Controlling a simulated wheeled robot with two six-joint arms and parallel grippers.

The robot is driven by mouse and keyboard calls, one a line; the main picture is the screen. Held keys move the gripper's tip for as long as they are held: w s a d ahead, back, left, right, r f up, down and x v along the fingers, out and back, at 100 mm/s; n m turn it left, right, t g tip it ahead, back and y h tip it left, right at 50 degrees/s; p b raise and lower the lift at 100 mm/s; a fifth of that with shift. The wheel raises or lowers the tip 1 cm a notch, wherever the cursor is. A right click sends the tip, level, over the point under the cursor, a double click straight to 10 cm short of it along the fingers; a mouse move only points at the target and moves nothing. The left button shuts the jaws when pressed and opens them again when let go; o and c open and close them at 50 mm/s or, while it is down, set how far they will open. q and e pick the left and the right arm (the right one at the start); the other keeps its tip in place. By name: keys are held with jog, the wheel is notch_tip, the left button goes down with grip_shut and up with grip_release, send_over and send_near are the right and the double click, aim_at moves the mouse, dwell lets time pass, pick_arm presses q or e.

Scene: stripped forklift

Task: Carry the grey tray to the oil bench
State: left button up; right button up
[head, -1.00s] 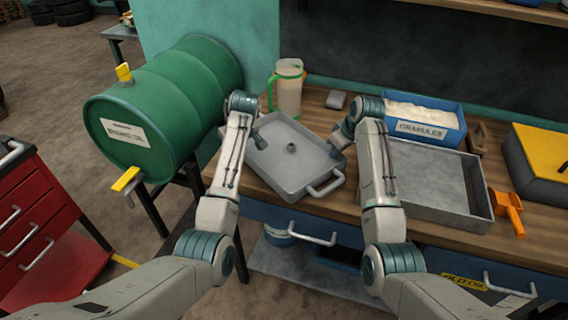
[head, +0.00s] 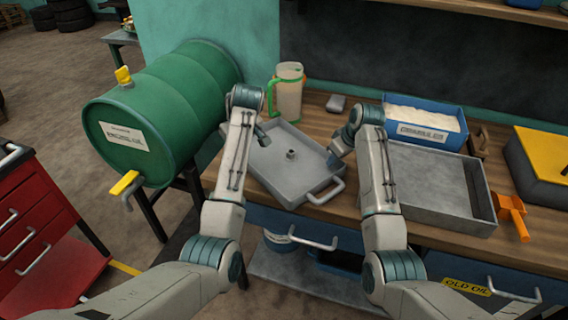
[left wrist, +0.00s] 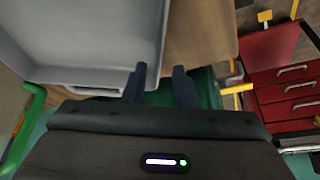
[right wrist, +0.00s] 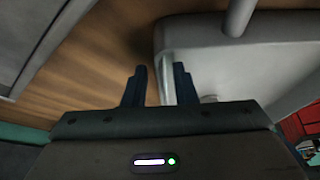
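The grey tray (head: 283,178) lies on the wooden bench top (head: 224,172), with a small round fitting (head: 291,154) in its floor and a loop handle facing me. My left gripper (head: 263,134) is at its far left side. In the left wrist view the fingers (left wrist: 160,85) are apart, with the tray's edge (left wrist: 80,40) between them. My right gripper (head: 338,157) is at the tray's right side. In the right wrist view its fingers (right wrist: 159,85) are also apart, with the tray's wall (right wrist: 215,65) between them. Whether the fingers touch the tray is unclear.
A green drum (head: 165,105) lies on a stand at left. A jug (head: 288,92) stands behind the tray. A larger grey tray (head: 478,232), a blue granules box (head: 408,132) and an orange scoop (head: 513,212) are at right. A red cabinet (head: 50,235) stands at lower left.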

jog(key=shift+r, duration=0.15)
pick_arm(q)
jog(key=v, duration=0.7)
pick_arm(e)
jog(key=v, duration=1.1)
jog(key=shift+s+d+r, duration=0.2)
jog(key=shift+r, duration=0.1)
pick_arm(q)
jog(key=shift+s+d, duration=0.1)
jog(key=shift+s, duration=0.05)
pick_arm(e)
jog(key=shift+f, duration=0.1)
